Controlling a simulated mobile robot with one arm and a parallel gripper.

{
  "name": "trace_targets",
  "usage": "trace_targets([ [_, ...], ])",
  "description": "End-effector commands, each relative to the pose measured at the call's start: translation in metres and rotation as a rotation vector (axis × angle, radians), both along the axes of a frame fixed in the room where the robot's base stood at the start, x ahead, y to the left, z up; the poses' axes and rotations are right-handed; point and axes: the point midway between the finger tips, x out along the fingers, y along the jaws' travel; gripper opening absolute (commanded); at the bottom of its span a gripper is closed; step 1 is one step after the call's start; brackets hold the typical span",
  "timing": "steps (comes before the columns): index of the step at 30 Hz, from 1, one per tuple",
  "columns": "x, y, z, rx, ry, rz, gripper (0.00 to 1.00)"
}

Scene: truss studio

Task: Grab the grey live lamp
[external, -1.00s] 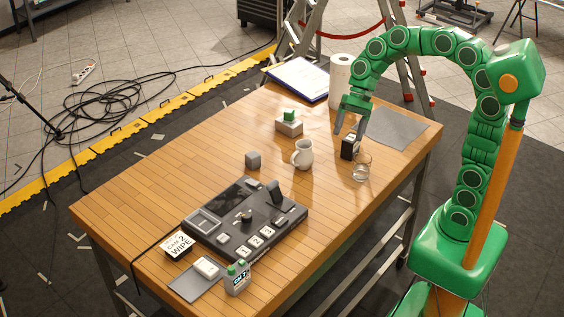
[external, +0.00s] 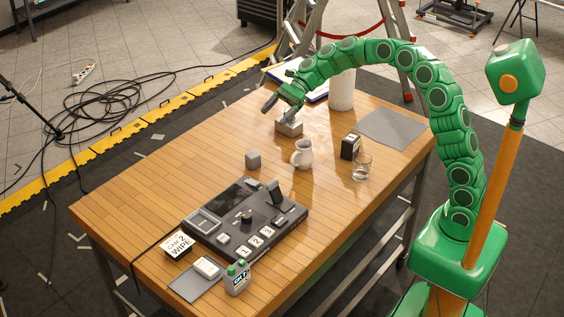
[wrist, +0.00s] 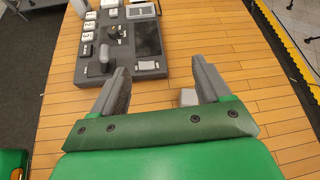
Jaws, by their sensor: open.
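A small plain grey cube (external: 253,159) sits on the wooden table behind the black control panel; I cannot tell for sure that it is the live lamp. A pale grey box (external: 289,128) stands farther back, its top hidden by my gripper. My gripper (external: 280,106) is open and empty above this box, fingers slanting toward the front left. In the wrist view the two fingers (wrist: 158,66) are spread apart, with the panel beyond them. A small pale block (wrist: 188,97) shows partly between them near the right finger.
The control panel (external: 245,220) fills the table's front middle. A white mug (external: 303,154), a black block (external: 350,147) and a glass (external: 362,167) stand to the right. A paper roll (external: 341,90) and a clipboard (external: 318,96) are at the back. The table's left side is clear.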

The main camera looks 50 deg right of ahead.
Motion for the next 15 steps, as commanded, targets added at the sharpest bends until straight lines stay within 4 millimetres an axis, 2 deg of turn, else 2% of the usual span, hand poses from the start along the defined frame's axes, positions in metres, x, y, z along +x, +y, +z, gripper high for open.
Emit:
trace_targets([
  [6,0.030,-0.003,-0.008,0.055,0.060,-0.076,0.77],
  [15,0.056,-0.007,-0.018,0.101,0.119,-0.144,0.77],
])
